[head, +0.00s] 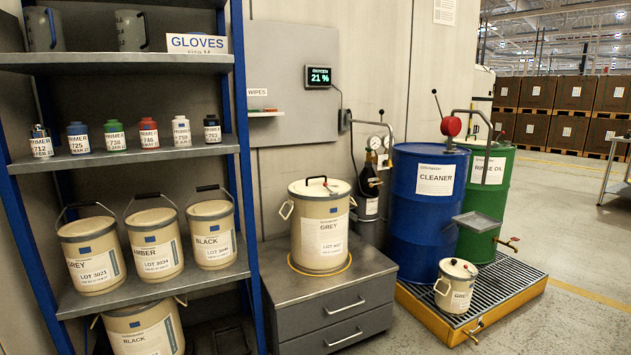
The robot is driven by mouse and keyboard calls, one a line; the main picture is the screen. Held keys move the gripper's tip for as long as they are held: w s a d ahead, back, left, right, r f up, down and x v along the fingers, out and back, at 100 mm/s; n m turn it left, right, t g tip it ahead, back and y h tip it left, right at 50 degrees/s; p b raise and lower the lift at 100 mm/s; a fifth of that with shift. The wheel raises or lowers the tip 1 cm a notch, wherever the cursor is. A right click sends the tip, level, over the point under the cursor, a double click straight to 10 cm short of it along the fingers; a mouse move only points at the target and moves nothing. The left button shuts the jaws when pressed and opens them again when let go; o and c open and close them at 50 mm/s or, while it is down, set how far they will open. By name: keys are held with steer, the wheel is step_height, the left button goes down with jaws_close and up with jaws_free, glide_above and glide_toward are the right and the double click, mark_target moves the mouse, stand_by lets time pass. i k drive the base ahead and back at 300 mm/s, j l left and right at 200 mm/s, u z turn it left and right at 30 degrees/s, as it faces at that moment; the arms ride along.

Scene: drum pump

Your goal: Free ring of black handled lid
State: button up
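A rim runs round the lid's edge; I cannot tell whether a separate ring there is fastened. A smaller cream pot (457,290) with a lid (458,268) stands on the drip tray at the right; the lid's small dark fitting is too small to make out. My gripper is not in view.
A blue-post shelf (130,166) with paint pots and small bottles fills the left. A blue CLEANER drum (425,220) and green RINSE OIL drum (488,200) stand on a yellow-edged grate (500,300). A gas bottle (370,200) stands behind.

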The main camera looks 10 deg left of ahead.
mark_target(310, 188)
steer(key=i+j, duration=0.1)
steer(key=i, duration=0.2)
steer(key=i+j, duration=0.1)
steer(key=i, duration=0.25)
steer(key=i+u, duration=0.15)
steer(key=i, duration=0.35)
steer(key=i+l+u, duration=0.15)
steer(key=i, duration=0.4)
steer(key=i+l+u, duration=0.1)
steer(key=i+l, duration=0.15)
steer(key=i, duration=0.25)
steer(key=i+l+u, duration=0.15)
steer(key=i, duration=0.35)
steer(key=i+l+u, duration=0.15)
steer(key=i+l, duration=0.2)
steer(key=i, duration=0.1)
